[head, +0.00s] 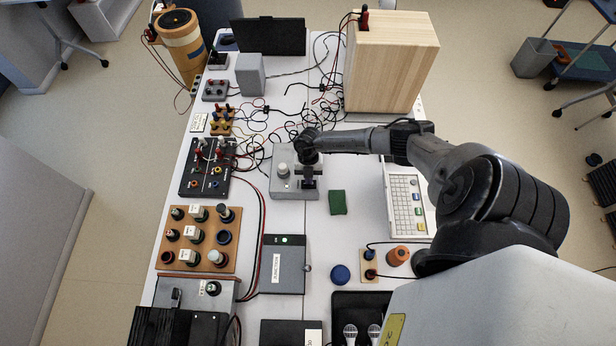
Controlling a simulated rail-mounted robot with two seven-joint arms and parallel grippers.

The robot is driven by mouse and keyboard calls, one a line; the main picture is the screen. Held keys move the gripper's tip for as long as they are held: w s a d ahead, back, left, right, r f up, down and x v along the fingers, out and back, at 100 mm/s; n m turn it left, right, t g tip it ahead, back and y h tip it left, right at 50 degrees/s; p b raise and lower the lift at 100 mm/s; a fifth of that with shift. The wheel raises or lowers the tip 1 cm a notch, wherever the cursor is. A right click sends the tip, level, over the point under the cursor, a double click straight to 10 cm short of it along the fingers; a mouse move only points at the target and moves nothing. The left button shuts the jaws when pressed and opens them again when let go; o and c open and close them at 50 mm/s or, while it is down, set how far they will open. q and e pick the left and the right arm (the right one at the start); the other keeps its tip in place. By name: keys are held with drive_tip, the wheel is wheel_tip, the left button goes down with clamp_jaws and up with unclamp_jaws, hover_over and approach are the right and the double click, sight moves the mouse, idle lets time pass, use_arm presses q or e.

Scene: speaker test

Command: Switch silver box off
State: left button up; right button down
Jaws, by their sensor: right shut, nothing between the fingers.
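A small silver-grey box (283,189) sits on the white bench in the middle of the head view. A pale round knob (283,169) shows on the left part of its top. My right gripper (308,184) is over the right part of this box, pointing down, shut and empty. It hides what is under it on the box, and I cannot tell whether it touches. The box's on or off state is not readable. My left gripper is not in view.
A dark grey junction box (290,265) with a lit green light stands nearer. A green block (338,202) lies right of the silver box. A white keyboard device (407,200) is partly under my right arm. A tall wooden box (390,62) and loose cables lie behind.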

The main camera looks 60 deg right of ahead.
drive_tip(key=r+p, duration=0.5)
drive_tip(key=shift+w, duration=0.3)
drive_tip(key=w+b+v, duration=0.1)
drive_tip(key=v, duration=0.8)
drive_tip(key=shift+a+b, duration=0.2)
drive_tip(key=shift+b, duration=0.2)
drive_tip(key=shift+f, duration=0.1)
